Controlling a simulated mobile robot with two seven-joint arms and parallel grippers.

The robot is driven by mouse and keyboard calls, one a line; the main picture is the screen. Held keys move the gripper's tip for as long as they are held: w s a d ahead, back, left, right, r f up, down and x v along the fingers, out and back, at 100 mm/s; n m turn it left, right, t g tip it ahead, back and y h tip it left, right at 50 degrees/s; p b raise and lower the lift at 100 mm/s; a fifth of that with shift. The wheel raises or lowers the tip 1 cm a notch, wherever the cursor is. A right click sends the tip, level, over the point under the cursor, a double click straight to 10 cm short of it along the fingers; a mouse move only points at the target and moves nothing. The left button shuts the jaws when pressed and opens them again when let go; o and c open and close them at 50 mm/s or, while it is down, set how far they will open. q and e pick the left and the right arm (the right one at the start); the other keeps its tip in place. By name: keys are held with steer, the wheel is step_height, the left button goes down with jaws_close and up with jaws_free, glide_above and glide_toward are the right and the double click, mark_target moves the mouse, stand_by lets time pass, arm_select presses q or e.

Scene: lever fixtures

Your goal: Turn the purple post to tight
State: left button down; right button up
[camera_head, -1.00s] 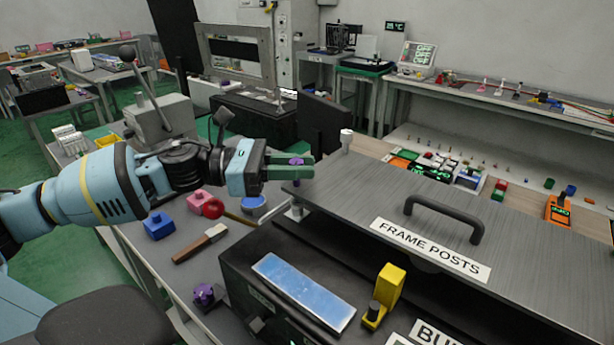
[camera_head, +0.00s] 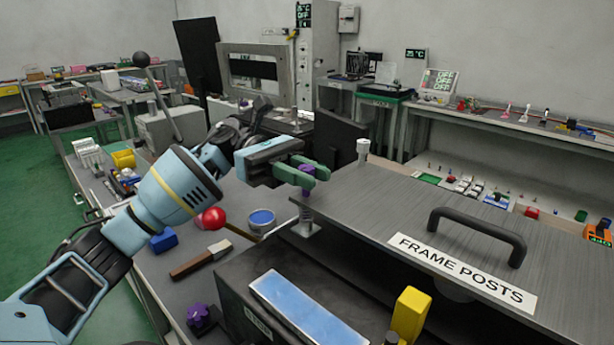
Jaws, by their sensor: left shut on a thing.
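The purple post (camera_head: 307,184) stands at the near left corner of the grey plate labelled FRAME POSTS (camera_head: 400,205). My left gripper (camera_head: 312,174) is shut on the purple post, with its green fingers on either side of it. The fingers hide part of the post. A metal foot shows under the plate corner below the post. A white post (camera_head: 363,149) stands at the plate's far corner. My right gripper is not in view.
A black handle (camera_head: 480,232) rises from the plate. A yellow block (camera_head: 411,312) and a blue panel (camera_head: 308,308) are in front. A brush (camera_head: 202,259), a blue-topped tin (camera_head: 262,220), a red ball (camera_head: 214,218) and a purple knob (camera_head: 202,316) sit on the bench at left.

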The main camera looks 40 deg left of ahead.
arm_select(q)
steer(key=shift+r, duration=0.2)
stand_by(0.3)
steer(key=c, duration=1.3)
jaws_free()
steer(key=shift+f, duration=0.1)
steer(key=shift+w+a, duration=0.1)
steer(key=shift+a, duration=0.45)
steer(key=a, duration=0.2)
steer(key=a+b, duration=0.1)
steer(key=a, duration=0.3)
steer(key=shift+w+a+b, duration=0.25)
steer(key=shift+a+b, duration=0.05)
steer(key=shift+b, duration=0.05)
